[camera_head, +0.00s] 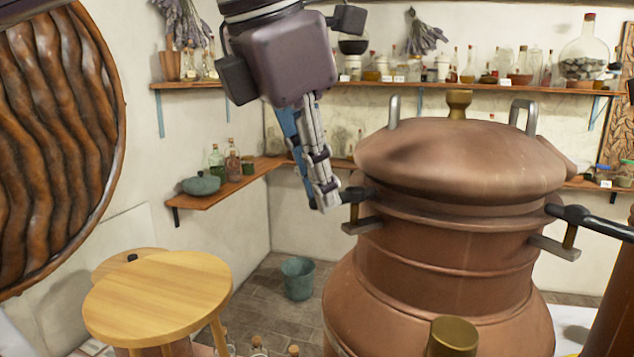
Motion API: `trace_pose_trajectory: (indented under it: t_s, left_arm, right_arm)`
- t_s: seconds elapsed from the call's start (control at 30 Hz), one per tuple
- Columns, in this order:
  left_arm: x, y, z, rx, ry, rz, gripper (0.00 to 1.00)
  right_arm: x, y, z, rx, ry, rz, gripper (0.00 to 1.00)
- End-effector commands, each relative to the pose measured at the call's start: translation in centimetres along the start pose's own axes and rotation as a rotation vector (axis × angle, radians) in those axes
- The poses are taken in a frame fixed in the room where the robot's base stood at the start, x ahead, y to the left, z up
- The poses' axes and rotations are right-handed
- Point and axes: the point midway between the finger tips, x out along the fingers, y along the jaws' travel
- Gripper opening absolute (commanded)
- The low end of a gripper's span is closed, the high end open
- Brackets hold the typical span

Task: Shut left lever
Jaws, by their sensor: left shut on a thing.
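A large copper still (445,240) stands right of centre with a domed copper lid (460,160) on it. The left lever (355,196) is a short dark handle at the left side of the lid's rim, above a grey bracket (361,226). My left gripper (326,205) reaches down from the top and is shut at the outer end of this lever; its fingers hide part of it. A matching right lever (590,222) sticks out to the right above its own bracket (554,248). My right gripper is not in view.
A round wooden table (158,297) stands at lower left, with a green bucket (298,278) on the floor beyond it. Wall shelves (235,184) hold bottles and pots. A brass cap (453,336) rises at the front of the still.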

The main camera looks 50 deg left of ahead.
Motion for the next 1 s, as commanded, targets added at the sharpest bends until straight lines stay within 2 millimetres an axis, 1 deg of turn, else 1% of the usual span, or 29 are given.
trace_pose_trajectory:
  t_s: [0.2,0.23,0.37,0.63,0.73,0.87,1.0]
  left_arm:
    - [-0.1,0.0,0.1,-0.001,-0.003,0.001,0.00]
    - [-0.1,0.0,0.1,0.000,-0.003,0.001,0.15]
    - [-0.1,0.0,0.1,0.000,-0.002,0.001,0.29]
    - [-0.1,0.0,0.0,0.001,-0.001,0.000,0.29]
    - [-0.6,0.0,0.1,0.000,-0.002,0.000,0.29]
    - [-2.5,0.0,0.1,-0.001,-0.005,0.000,0.29]
    - [-5.4,0.0,0.1,0.000,-0.006,-0.002,0.29]
  right_arm:
    - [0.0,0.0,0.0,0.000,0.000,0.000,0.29]
    - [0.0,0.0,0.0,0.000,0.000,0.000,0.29]
    - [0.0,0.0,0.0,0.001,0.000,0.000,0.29]
    - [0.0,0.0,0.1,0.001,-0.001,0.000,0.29]
    - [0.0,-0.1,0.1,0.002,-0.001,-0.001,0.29]
    - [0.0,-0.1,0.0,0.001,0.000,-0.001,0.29]
    - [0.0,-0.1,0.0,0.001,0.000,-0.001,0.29]
